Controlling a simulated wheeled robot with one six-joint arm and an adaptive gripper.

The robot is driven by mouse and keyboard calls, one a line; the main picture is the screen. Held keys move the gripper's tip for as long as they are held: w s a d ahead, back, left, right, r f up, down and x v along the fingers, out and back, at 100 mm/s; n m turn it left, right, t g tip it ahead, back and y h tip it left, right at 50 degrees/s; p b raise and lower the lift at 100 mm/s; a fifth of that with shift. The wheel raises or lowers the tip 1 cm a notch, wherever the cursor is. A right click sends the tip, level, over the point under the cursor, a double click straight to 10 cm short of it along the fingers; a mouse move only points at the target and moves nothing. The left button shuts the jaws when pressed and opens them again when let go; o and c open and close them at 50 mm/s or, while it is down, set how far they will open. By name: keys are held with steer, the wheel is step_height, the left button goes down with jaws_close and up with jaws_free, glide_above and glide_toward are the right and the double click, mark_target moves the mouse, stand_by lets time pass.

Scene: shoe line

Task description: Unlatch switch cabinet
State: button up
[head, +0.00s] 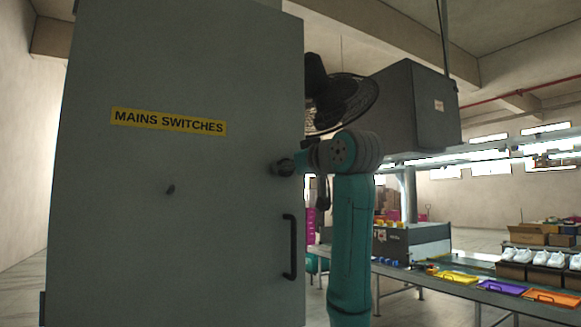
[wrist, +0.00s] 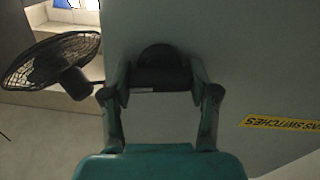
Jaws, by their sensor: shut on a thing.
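The grey switch cabinet (head: 130,240) fills the left half of the head view. Its door carries a yellow "MAINS SWITCHES" label (head: 168,121), also visible in the wrist view (wrist: 280,122). A black bar handle (head: 290,247) stands upright at the door's lower right. Above it, at the right edge, a dark latch knob (head: 281,168) sits at my gripper (head: 298,162). In the wrist view my gripper (wrist: 158,82) has its fingers on both sides of the dark, round-topped knob (wrist: 157,58), shut on it. The knob's exact turn is hard to tell.
A black fan (head: 345,100) is just behind my arm, and shows left in the wrist view (wrist: 50,65). A grey box (head: 410,105) hangs at right. A bench with coloured trays (head: 455,277) and white shoes (head: 535,257) runs right.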

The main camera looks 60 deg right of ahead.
steer(key=shift+m, duration=1.4)
steer(key=o, duration=1.2)
steer(key=shift+c, duration=0.2)
steer(key=v, duration=1.2)
steer(key=shift+d, duration=0.1)
